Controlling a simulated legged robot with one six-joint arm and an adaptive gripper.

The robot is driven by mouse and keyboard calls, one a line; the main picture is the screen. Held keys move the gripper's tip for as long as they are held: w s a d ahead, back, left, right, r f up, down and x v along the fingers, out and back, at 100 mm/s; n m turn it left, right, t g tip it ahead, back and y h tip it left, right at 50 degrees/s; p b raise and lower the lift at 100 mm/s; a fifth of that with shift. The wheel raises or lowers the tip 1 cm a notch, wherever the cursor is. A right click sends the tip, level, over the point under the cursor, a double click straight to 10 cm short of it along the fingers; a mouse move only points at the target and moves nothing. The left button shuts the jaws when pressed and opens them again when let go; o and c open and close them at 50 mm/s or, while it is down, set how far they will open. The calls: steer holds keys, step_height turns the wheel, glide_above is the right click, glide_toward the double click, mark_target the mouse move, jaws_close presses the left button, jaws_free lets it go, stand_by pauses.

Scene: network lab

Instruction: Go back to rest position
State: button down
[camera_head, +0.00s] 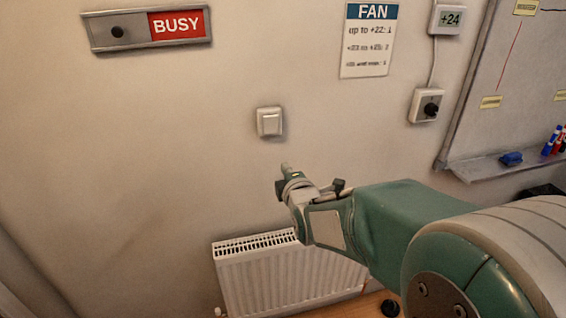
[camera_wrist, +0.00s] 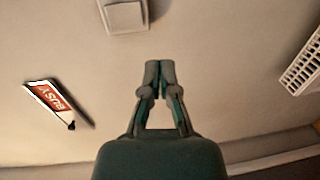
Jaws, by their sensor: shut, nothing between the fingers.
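My gripper (camera_head: 285,168) is at the end of my green arm, raised in front of the wall, below the light switch (camera_head: 270,122) in the head view. In the wrist view my gripper (camera_wrist: 159,66) has its two fingertips together with nothing between them. The light switch also shows at the top of the wrist view (camera_wrist: 125,15), beyond the fingertips and apart from them in the picture. The exact gap between gripper and wall cannot be told.
A BUSY sign (camera_head: 147,27) is at upper left. A white radiator (camera_head: 285,277) is below my arm. A FAN notice (camera_head: 367,40), a dial (camera_head: 428,106), a +24 display (camera_head: 448,19) and a whiteboard (camera_head: 512,95) with a marker tray (camera_head: 490,172) are to the right. The wall at left is clear.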

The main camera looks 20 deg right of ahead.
steer(key=shift+s+d, duration=0.1)
steer(key=s+a+f+m+g, duration=0.1)
steer(key=s+m+g, duration=1)
steer(key=s+m, duration=0.7)
steer(key=s, duration=0.9)
steer(key=shift+s+f, duration=0.25)
steer(key=shift+f, duration=0.1)
